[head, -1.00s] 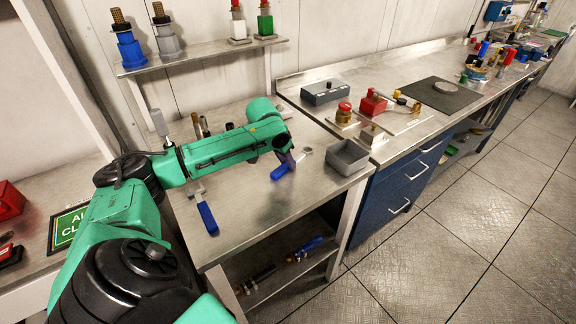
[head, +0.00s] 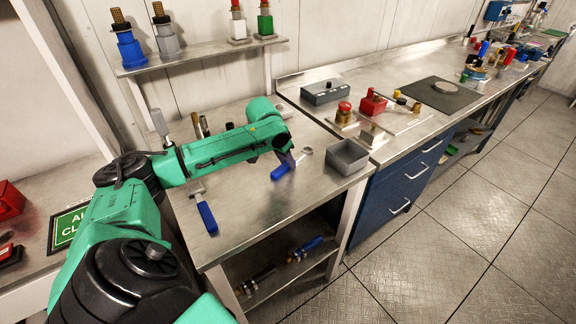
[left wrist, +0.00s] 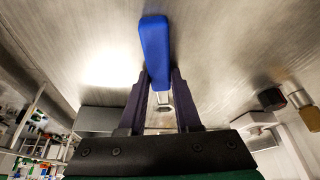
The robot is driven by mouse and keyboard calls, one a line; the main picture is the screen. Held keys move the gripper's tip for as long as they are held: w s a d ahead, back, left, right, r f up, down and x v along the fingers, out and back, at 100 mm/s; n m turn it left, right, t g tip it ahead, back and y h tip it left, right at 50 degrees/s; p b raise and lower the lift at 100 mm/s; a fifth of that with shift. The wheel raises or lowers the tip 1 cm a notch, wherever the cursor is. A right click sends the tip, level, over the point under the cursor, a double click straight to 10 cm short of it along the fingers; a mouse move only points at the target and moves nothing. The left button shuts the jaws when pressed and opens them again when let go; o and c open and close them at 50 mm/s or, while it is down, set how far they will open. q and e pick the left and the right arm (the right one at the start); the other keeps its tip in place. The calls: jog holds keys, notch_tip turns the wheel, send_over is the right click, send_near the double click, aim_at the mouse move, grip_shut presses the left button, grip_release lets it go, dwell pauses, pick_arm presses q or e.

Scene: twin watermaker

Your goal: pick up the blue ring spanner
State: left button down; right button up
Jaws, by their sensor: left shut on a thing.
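The blue ring spanner (head: 281,172) is at the steel bench top, with its metal ring end toward the grey open box. My left gripper (head: 287,158) reaches down over it from the arm and is shut on it. In the left wrist view, the blue handle (left wrist: 155,48) sticks out beyond the fingertips (left wrist: 160,82), and a bit of metal shows between the fingers. I cannot tell whether the spanner touches the bench or is slightly raised. My right gripper is not in view.
Another blue-handled tool (head: 207,217) lies near the bench's front left. The grey open box (head: 347,157) stands at the right edge. A shelf (head: 200,53) with several fittings is behind. Valve parts (head: 344,113) stand on the right counter. The front middle of the bench is clear.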

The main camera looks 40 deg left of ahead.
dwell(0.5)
pick_arm(q)
jog(key=shift+b, duration=0.35)
notch_tip(320, 180, up, 20)
jog(key=shift+r+p, duration=0.2)
jog(key=shift+p, duration=0.1)
jog(key=c, duration=1.4)
grip_release()
grip_shut()
jog(key=shift+f, duration=0.1)
